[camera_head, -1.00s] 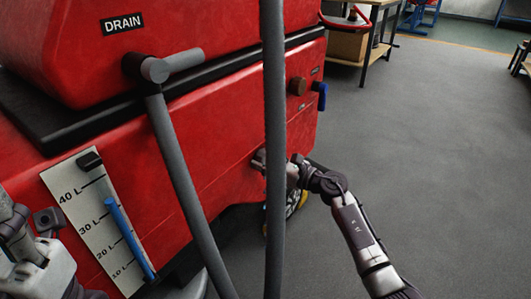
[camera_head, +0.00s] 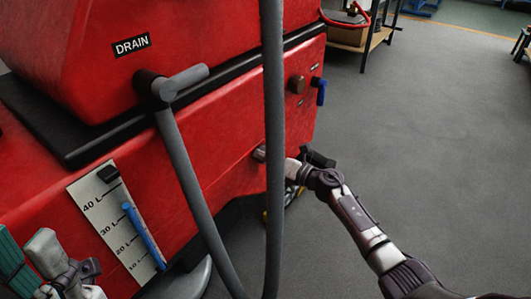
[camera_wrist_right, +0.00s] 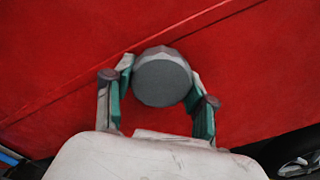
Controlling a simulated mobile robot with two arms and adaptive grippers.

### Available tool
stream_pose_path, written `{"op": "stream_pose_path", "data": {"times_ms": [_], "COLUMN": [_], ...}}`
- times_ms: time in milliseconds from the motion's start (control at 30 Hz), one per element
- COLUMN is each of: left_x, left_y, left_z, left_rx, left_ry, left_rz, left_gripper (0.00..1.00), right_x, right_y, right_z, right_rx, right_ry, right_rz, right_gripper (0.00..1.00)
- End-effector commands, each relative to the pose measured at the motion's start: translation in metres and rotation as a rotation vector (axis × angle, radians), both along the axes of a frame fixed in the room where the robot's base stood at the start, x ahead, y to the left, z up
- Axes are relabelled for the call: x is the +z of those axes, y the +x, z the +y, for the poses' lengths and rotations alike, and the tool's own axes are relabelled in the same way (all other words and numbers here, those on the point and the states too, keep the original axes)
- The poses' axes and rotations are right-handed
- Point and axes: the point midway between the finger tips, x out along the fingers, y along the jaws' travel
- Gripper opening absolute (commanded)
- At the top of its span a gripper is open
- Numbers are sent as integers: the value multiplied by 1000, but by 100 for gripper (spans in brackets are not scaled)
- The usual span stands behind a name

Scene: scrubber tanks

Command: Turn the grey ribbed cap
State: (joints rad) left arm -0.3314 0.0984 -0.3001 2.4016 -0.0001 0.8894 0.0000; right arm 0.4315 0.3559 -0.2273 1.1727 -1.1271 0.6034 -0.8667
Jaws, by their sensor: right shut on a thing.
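The grey ribbed cap (camera_wrist_right: 162,80) sits on the red tank's side in the right wrist view, its round face toward the camera. My right gripper (camera_wrist_right: 161,76) is shut on it, with a green-padded finger on either side. In the head view the cap is a small grey shape (camera_head: 259,153), and my right gripper (camera_head: 289,167) reaches it from the right. The upright grey hose partly hides that contact. My left gripper (camera_head: 70,272) is at the lower left, in front of the tank, cut by the frame; its opening is unclear.
A grey hose (camera_head: 192,180) hangs from the DRAIN fitting, and another (camera_head: 273,110) crosses the view's middle. A level scale (camera_head: 105,215) with a blue tube is at lower left.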

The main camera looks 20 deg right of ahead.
Motion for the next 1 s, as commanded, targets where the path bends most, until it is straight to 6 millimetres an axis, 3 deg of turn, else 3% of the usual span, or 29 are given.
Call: {"op": "stream_pose_path", "data": {"times_ms": [667, 700, 833, 1000], "left_x": [-1, -1, -1, 0], "left_y": [-1, -1, -1, -1], "left_z": [0, 0, 0, 0], "left_rx": [-1, -1, -1, -1], "left_ry": [-1, -1, -1, 0], "left_rz": [14, 14, 14, 13], "left_gripper": [40, 40, 40, 40], "right_x": [-1, -1, -1, 0], "right_y": [0, 0, 0, 0], "right_z": [0, 0, 0, 0], "right_rx": [-1, -1, 0, -1], "right_ry": [50, 49, 49, 48], "right_rz": [42, 41, 40, 39], "right_gripper": [21, 59, 81, 81]}}
